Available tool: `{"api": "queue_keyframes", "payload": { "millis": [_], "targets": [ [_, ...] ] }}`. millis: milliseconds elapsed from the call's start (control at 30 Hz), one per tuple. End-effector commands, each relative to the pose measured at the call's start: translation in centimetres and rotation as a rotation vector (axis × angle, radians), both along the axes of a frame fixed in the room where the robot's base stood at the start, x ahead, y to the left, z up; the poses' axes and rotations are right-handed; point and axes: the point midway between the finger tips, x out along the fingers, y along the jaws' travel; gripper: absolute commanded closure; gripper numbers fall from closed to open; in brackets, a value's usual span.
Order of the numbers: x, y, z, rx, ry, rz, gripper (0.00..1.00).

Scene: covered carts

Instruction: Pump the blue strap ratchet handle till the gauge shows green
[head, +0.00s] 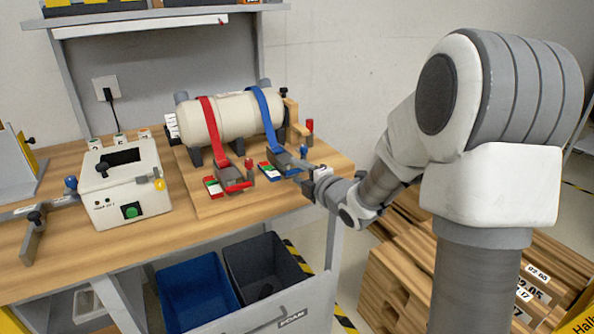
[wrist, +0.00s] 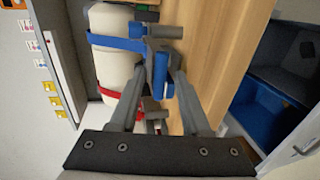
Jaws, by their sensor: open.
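The blue strap (head: 266,112) runs over a cream cylinder (head: 232,118) and down to its grey ratchet (head: 285,161) on the wooden board. A small flat plate with green, white and red parts (head: 269,171), likely the gauge, lies left of this ratchet; its reading is too small to tell. My gripper (head: 313,183) is at the ratchet's front right end. In the wrist view, my gripper (wrist: 160,72) is open, with its fingers on either side of the blue handle (wrist: 160,76). I cannot tell whether they touch it.
The red strap (head: 208,118) and its ratchet (head: 234,180) stand close to the left. A white box (head: 125,185) with a green button is further left. A wooden block (head: 291,112) stands behind the blue ratchet. Blue (head: 162,274) and dark bins sit below the bench edge.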

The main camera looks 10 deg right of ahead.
Motion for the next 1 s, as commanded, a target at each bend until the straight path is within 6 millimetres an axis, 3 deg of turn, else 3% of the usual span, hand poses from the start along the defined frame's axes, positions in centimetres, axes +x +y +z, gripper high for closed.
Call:
{"api": "queue_keyframes", "payload": {
  "millis": [233, 500, 1000],
  "targets": [
    [0.0, 0.0, -0.02, 0.0, 0.0, 0.0, 0.53],
    [0.0, 0.0, -0.01, 0.0, 0.0, 0.0, 1.0],
    [0.01, 0.01, 0.03, 0.0, -0.001, 0.0, 1.0]
  ]
}}
